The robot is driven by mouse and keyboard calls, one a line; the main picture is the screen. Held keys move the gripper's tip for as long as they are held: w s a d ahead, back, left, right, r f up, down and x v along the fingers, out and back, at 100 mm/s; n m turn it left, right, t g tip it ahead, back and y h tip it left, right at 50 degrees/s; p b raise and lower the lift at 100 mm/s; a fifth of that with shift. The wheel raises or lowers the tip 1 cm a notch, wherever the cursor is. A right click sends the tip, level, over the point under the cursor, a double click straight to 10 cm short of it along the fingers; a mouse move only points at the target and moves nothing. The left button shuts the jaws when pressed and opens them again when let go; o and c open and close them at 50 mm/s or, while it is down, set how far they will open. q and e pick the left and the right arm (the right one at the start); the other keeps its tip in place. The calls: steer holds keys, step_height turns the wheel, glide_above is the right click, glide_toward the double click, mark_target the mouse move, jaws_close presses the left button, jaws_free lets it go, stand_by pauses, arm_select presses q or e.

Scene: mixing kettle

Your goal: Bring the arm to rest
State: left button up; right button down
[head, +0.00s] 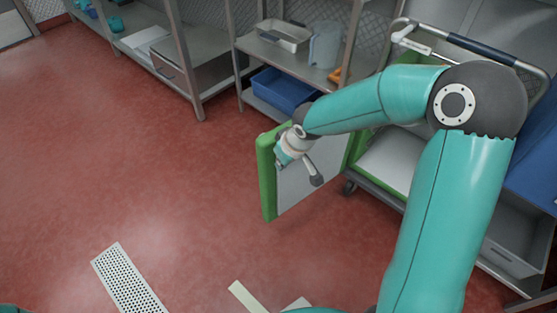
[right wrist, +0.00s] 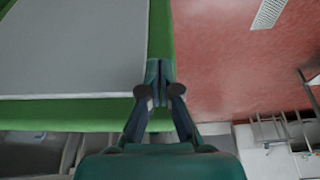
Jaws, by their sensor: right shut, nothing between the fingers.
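My right arm comes in from the lower right of the head view, bends at a raised elbow and reaches left to its wrist. The right gripper (head: 282,158) is small there, in front of a green-edged grey panel (head: 267,178), and its fingertips are hard to make out. In the right wrist view the gripper (right wrist: 160,68) has its fingers together with nothing between them. The panel's green rim (right wrist: 60,111) and grey face lie behind and left of the fingers. I cannot tell whether they touch it. My left gripper is not in view.
A trolley (head: 385,170) stands behind the panel, under my forearm. Metal shelving at the back holds a blue bin (head: 283,92), a metal tray (head: 284,35) and a grey jug (head: 325,45). Red floor (head: 150,180) lies open to the left, with a perforated drain cover (head: 130,280).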

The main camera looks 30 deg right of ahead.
steer(key=s+p+v, duration=0.1)
steer(key=p+v, duration=0.2)
steer(key=v, duration=0.7)
steer(key=s+a+f+m+g+y, duration=0.1)
steer(key=s+a+f+g, duration=0.1)
steer(key=s+a+f, duration=0.6)
steer(key=s+a+f+g+y, duration=0.2)
steer(key=s+a+f, duration=0.15)
steer(key=f, duration=0.85)
steer(key=s+a+f+m+g+y, duration=0.1)
steer(key=s+a+f+g, duration=0.1)
steer(key=s+a+f, duration=0.6)
steer(key=w+d+r+t+p, duration=0.1)
steer(key=w+r+p, duration=0.1)
steer(key=r+p, duration=0.6)
steer(key=w+d+r+m+t+p, duration=0.1)
steer(key=w+r+p, duration=0.2)
steer(key=r+p, duration=0.6)
steer(key=shift+w+p, duration=0.3)
steer(key=shift+p, duration=0.55)
